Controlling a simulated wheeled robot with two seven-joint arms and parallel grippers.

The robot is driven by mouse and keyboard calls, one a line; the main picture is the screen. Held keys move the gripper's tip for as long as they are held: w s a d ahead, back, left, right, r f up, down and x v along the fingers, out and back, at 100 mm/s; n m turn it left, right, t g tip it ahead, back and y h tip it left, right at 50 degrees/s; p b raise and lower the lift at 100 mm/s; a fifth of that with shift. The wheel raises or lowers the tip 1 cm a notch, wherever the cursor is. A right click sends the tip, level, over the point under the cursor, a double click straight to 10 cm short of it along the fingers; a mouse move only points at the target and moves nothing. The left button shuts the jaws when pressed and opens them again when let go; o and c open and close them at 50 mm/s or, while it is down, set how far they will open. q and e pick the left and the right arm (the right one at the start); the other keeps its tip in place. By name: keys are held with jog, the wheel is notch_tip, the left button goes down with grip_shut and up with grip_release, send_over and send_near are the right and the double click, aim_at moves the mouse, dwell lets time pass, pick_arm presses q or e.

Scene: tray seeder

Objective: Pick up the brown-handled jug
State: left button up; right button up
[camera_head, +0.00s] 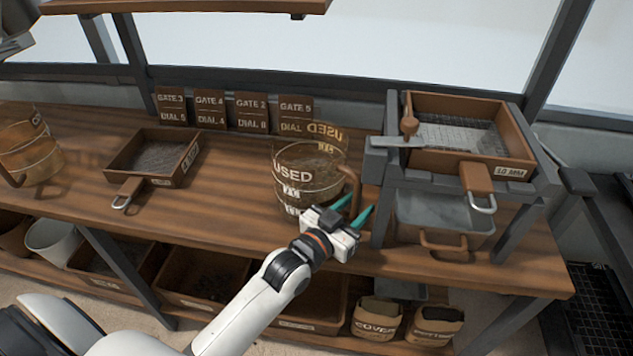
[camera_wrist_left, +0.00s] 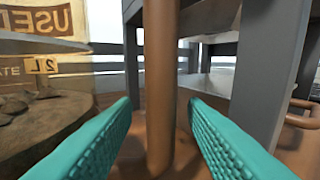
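The clear jug marked USED (camera_head: 293,190) stands on the wooden bench, left of the grey sieve stand. It holds brown soil-like material, and its brown handle (camera_head: 352,183) is on its right side. My left gripper (camera_head: 361,201) is open at the handle, with its teal fingers pointing away from me. In the left wrist view the upright brown handle (camera_wrist_left: 160,80) stands between the two open fingers, with a gap visible on each side. The jug's wall and label (camera_wrist_left: 45,75) fill the left of that view. My right gripper is not in view.
The grey stand (camera_head: 383,190) with a wooden sieve box (camera_head: 510,165) and a metal pan (camera_head: 440,222) is close right of my gripper. A wooden tray (camera_head: 190,160), another jug (camera_head: 35,160) and brown gate cards (camera_head: 210,110) are on the bench.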

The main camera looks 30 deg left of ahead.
pick_arm(q)
jog(key=shift+c, duration=0.2)
jog(key=shift+w, duration=0.1)
grip_shut()
jog(key=shift+r, duration=0.15)
jog(key=shift+r, duration=0.1)
